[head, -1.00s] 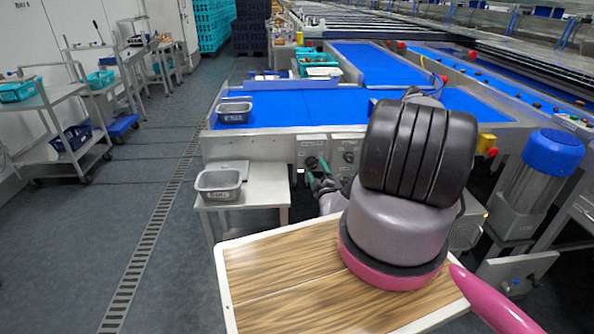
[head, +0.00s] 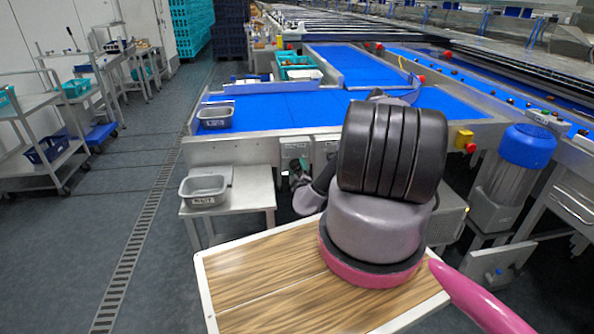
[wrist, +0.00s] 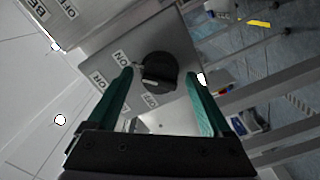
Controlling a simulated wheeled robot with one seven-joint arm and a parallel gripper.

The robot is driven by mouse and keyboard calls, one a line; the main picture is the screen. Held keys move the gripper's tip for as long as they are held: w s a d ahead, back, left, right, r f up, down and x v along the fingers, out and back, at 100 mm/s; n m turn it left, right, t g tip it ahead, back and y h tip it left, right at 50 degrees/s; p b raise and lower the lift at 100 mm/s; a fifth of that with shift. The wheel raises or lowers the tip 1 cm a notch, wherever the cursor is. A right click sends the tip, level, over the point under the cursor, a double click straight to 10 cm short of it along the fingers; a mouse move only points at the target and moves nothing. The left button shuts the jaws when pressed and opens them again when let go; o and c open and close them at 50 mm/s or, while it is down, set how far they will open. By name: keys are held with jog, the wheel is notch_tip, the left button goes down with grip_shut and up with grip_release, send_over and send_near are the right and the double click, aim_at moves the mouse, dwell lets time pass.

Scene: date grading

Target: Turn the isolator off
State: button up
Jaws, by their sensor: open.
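I cannot tell for sure which label the knob points at. My gripper (wrist: 163,84) is open, its green fingers to the left and right of the knob in the wrist view, with nothing held. Whether either finger touches the knob is not clear. In the head view the gripper is small and dark below a grey switch box (head: 295,148) on the conveyor's front, partly covered by my arm.
A second labelled box (wrist: 73,17) stands close by at the upper left of the wrist view. A small steel table (head: 240,186) with a grey tray (head: 204,190) is left of the gripper. The blue conveyor (head: 275,107) lies above. Open floor lies farther left.

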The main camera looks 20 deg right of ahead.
jog(key=shift+w, duration=0.1)
grip_shut()
jog(key=shift+n, duration=0.3)
jog(key=n, duration=0.8)
jog(key=shift+n, duration=0.4)
jog(key=n, duration=0.4)
jog(key=shift+n, duration=2.2)
jog(key=shift+d, duration=0.1)
